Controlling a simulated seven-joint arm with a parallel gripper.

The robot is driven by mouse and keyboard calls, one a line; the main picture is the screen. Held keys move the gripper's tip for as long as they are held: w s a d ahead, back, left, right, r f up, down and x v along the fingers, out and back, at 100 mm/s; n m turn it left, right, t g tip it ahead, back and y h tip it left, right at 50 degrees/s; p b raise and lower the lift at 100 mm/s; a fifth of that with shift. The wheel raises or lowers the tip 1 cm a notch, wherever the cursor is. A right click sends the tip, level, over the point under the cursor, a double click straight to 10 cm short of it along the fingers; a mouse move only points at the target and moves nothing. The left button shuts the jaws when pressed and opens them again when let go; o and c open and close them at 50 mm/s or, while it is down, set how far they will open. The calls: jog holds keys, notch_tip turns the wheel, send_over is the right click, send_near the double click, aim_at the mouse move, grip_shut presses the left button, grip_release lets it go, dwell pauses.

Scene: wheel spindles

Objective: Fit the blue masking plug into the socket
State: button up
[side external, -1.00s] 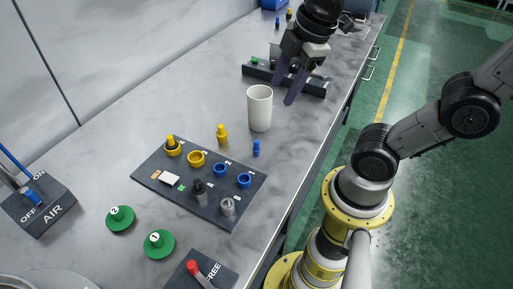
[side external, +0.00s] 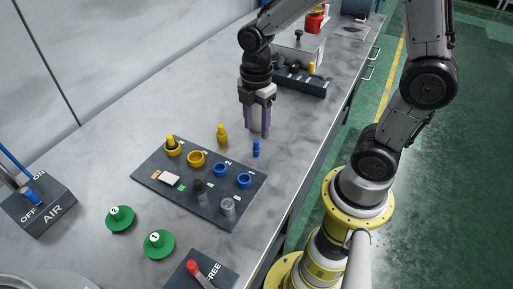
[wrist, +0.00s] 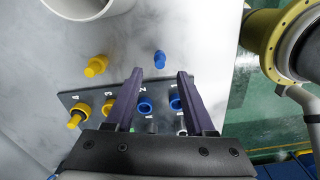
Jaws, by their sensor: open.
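The blue masking plug (side external: 256,148) stands upright on the table, behind the dark panel (side external: 150,176). It also shows in the wrist view (wrist: 160,60). Two blue ring sockets, at label 2 (side external: 220,170) and label 1 (side external: 244,181), are empty on the panel. My gripper (side external: 257,133) points down, open and empty, above and just behind the plug in the side view. In the wrist view the plug appears between the lines of the two fingers (wrist: 160,73), just beyond their tips. I see no contact.
A yellow plug (side external: 222,133) stands left of the blue one. The panel holds an empty yellow ring (side external: 196,158), a filled one (side external: 172,147), and black (side external: 198,190) and grey (side external: 228,205) pegs.

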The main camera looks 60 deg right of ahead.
aim_at(256, 141)
jog(key=shift+f, duration=2.9)
grip_shut()
